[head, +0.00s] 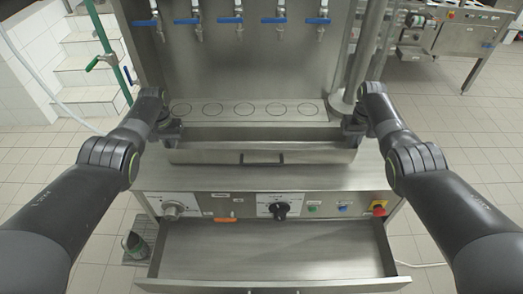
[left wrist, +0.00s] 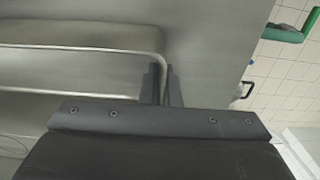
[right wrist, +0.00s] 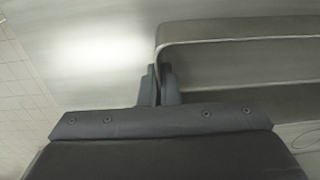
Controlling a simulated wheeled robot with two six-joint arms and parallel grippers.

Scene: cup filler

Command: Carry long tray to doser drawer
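The long tray (head: 262,157) is a steel trough with a dark front handle, level in front of the tap panel; I cannot tell whether it rests on the ledge or hangs just above it. My left gripper (head: 170,128) is at its left end, its fingers closed around the end wall of the tray (left wrist: 90,36). My right gripper (head: 352,127) is at its right end, its fingers likewise closed around the end wall of the tray (right wrist: 240,32). The doser drawer (head: 270,245) is pulled out below the control panel, open and empty.
A ledge with several circles (head: 245,109) lies behind the tray, under several blue-handled taps (head: 238,20). The control panel (head: 330,205) has knobs and a red stop button (head: 379,208).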

